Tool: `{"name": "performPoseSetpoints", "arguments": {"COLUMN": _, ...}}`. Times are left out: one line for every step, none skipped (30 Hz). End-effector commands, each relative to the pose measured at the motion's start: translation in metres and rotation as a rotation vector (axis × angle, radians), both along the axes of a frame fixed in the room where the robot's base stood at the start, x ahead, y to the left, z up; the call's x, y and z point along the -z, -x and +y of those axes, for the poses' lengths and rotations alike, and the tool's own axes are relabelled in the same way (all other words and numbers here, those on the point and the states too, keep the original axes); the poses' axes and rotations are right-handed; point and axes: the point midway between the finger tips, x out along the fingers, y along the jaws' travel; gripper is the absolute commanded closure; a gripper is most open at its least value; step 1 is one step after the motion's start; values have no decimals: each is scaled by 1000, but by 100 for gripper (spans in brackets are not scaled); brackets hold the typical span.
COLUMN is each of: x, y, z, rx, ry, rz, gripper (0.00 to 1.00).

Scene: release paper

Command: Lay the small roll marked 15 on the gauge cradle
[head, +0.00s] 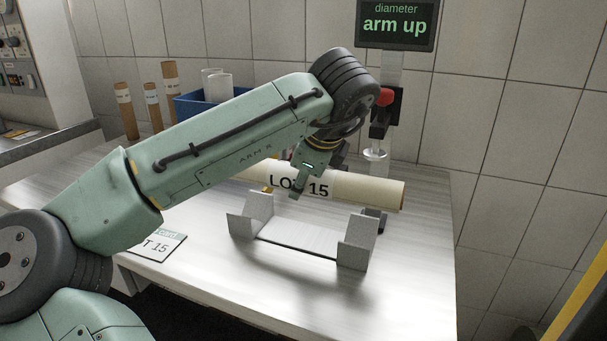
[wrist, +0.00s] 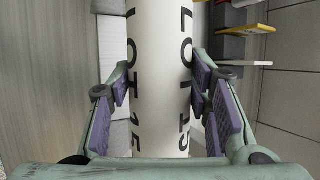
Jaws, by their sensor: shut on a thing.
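The small roll (head: 372,191) is cream coloured and marked LOT 15. My gripper (head: 300,184) is shut on it near its middle and holds it lying level, above and behind the cradle. In the wrist view the roll (wrist: 162,60) runs between the purple pads of my gripper (wrist: 162,98). The gauge cradle (head: 297,238) is a pale metal tray with an upright end plate at each side, and it stands empty on the table. Part of its pale surface shows left of the roll in the wrist view. The roll's left end is partly hidden by my arm.
The gauge display (head: 395,25) reads "diameter arm up", above a post with a red knob (head: 385,97) behind the roll. Several brown rolls (head: 126,110) and a blue bin (head: 200,108) stand at the back left. A card (head: 160,246) lies at the table's front left.

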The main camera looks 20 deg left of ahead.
Motion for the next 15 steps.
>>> {"name": "performPoseSetpoints", "arguments": {"x": 10, "y": 0, "z": 0, "rx": -1, "ry": -1, "rz": -1, "gripper": 99}}
{"name": "performPoseSetpoints", "arguments": {"x": 14, "y": 0, "z": 0, "rx": -1, "ry": -1, "rz": -1, "gripper": 99}}
{"name": "performPoseSetpoints", "arguments": {"x": 18, "y": 0, "z": 1, "rx": -2, "ry": -2, "rz": -1, "gripper": 99}}
{"name": "performPoseSetpoints", "arguments": {"x": 22, "y": 0, "z": 1, "rx": -2, "ry": -2, "rz": -1, "gripper": 99}}
{"name": "performPoseSetpoints", "arguments": {"x": 26, "y": 0, "z": 0, "rx": -2, "ry": -2, "rz": -1, "gripper": 99}}
{"name": "performPoseSetpoints", "arguments": {"x": 31, "y": 0, "z": 0, "rx": -1, "ry": -3, "rz": -1, "gripper": 99}}
{"name": "performPoseSetpoints", "arguments": {"x": 34, "y": 0, "z": 0, "rx": -1, "ry": -3, "rz": -1, "gripper": 99}}
{"name": "performPoseSetpoints", "arguments": {"x": 38, "y": 0, "z": 0, "rx": -1, "ry": -2, "rz": -1, "gripper": 99}}
{"name": "performPoseSetpoints", "arguments": {"x": 42, "y": 0, "z": 0, "rx": -1, "ry": -2, "rz": -1, "gripper": 99}}
{"name": "performPoseSetpoints", "arguments": {"x": 46, "y": 0, "z": 0, "rx": -1, "ry": -1, "rz": -1, "gripper": 99}}
{"name": "performPoseSetpoints", "arguments": {"x": 49, "y": 0, "z": 0, "rx": -1, "ry": -1, "rz": -1, "gripper": 99}}
{"name": "performPoseSetpoints", "arguments": {"x": 52, "y": 0, "z": 0, "rx": 0, "ry": 1, "rz": 0, "gripper": 99}}
{"name": "performPoseSetpoints", "arguments": {"x": 55, "y": 0, "z": 0, "rx": 0, "ry": 1, "rz": -1, "gripper": 99}}
{"name": "performPoseSetpoints", "arguments": {"x": 59, "y": 0, "z": -1, "rx": 0, "ry": 2, "rz": -1, "gripper": 99}}
{"name": "performPoseSetpoints", "arguments": {"x": 63, "y": 0, "z": -1, "rx": 1, "ry": 3, "rz": -1, "gripper": 99}}
